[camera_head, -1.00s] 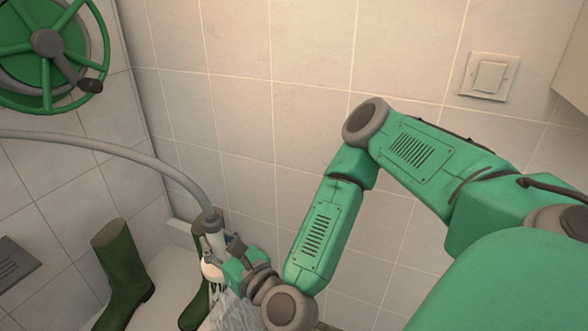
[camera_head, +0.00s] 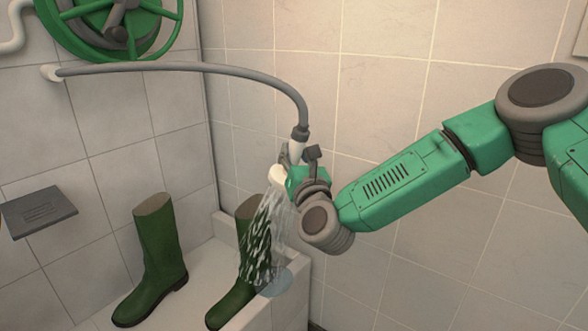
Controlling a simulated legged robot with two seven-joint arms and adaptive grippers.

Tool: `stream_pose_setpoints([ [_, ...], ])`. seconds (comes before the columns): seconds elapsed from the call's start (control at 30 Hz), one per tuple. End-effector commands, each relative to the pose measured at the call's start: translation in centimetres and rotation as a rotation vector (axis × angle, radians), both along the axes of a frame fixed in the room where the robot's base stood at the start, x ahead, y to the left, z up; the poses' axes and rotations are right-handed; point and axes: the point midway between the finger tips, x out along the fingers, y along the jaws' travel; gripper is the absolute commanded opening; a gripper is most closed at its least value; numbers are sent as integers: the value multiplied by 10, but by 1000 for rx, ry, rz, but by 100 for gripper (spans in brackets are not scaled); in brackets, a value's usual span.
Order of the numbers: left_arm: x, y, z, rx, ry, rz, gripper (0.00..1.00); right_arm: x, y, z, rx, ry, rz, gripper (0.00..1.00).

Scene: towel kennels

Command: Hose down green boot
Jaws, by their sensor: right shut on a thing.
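Two green boots stand upright on a pale ledge: the left boot (camera_head: 155,258) and the right boot (camera_head: 244,285). My right gripper (camera_head: 290,165) is shut on a white shower head (camera_head: 278,174) on a grey hose (camera_head: 215,67). Water (camera_head: 262,235) sprays down from the head over the right boot and partly hides its shaft. The left boot is apart from the spray. My left gripper is out of view.
A green wheel-shaped reel (camera_head: 115,28) is on the left wall above the hose's wall fitting (camera_head: 52,72). A dark grey plate (camera_head: 38,211) sticks out at far left. The ledge has a raised pale rim (camera_head: 235,232) behind the boots. Tiled walls close off the back and right.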

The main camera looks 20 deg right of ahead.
Motion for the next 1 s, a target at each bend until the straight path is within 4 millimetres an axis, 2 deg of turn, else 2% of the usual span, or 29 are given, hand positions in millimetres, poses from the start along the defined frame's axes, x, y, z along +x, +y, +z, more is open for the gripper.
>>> stream_pose_setpoints([
  [0.27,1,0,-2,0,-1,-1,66,2,1,0,4,-6,0,0],
  [0.9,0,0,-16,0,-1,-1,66,1,1,-28,3,-4,1,0],
  [1.0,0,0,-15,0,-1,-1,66,4,-3,-27,4,-6,-1,0],
])
